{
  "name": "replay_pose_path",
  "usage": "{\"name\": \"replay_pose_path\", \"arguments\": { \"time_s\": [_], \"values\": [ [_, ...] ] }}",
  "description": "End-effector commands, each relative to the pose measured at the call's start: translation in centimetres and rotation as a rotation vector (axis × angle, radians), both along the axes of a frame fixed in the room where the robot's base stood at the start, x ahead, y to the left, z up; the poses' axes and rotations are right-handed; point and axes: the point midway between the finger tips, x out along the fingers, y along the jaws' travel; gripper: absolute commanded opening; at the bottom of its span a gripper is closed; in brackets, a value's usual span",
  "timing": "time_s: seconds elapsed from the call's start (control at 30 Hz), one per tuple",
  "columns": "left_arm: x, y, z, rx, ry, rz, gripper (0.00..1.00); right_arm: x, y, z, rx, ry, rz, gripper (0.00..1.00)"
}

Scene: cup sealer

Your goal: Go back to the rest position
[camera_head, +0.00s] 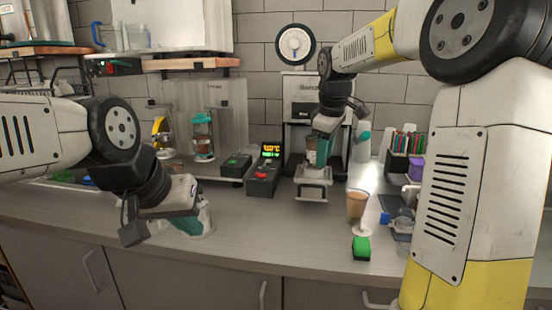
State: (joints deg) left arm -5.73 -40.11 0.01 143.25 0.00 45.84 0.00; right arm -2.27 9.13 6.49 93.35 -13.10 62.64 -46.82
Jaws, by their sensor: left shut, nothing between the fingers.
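My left gripper (196,222) is shut and empty, hanging low over the left part of the counter with its teal fingertips pointing down. My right gripper (343,145) is in front of the cup sealer (299,112), the machine against the back wall. Its teal fingertips look spread apart, one close to a small cup (311,145) above the sealer's tray (312,183). I cannot tell whether that finger touches the cup.
A brownish cup (356,205) stands on the counter right of the sealer, with a green block (361,248) in front. A control box with a lit display (264,175) stands left of the sealer. A pen holder (406,150) is at the right. The front middle counter is clear.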

Motion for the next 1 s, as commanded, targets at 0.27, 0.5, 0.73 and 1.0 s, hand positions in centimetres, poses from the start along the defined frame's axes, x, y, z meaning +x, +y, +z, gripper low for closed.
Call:
{"name": "replay_pose_path", "arguments": {
  "time_s": [0.27, 0.5, 0.73, 1.0],
  "values": [
    [0.0, 0.0, 0.0, 0.0, 0.0, 0.0, 0.0, -12.8, -0.3, 1.6, 0.211, -0.094, -0.38, 0.34],
    [0.0, 0.0, 0.0, 0.0, 0.0, 0.0, 0.0, -22.1, -0.1, -1.1, 0.429, -0.132, -0.689, 0.34],
    [0.0, 0.0, 0.0, 0.0, 0.0, 0.0, 0.0, -26.2, 0.4, -3.6, 0.551, -0.136, -0.843, 0.34],
    [0.0, 0.0, 0.0, 0.0, 0.0, 0.0, 0.0, -26.6, 0.4, -3.9, 0.565, -0.134, -0.861, 0.34]
  ]
}}
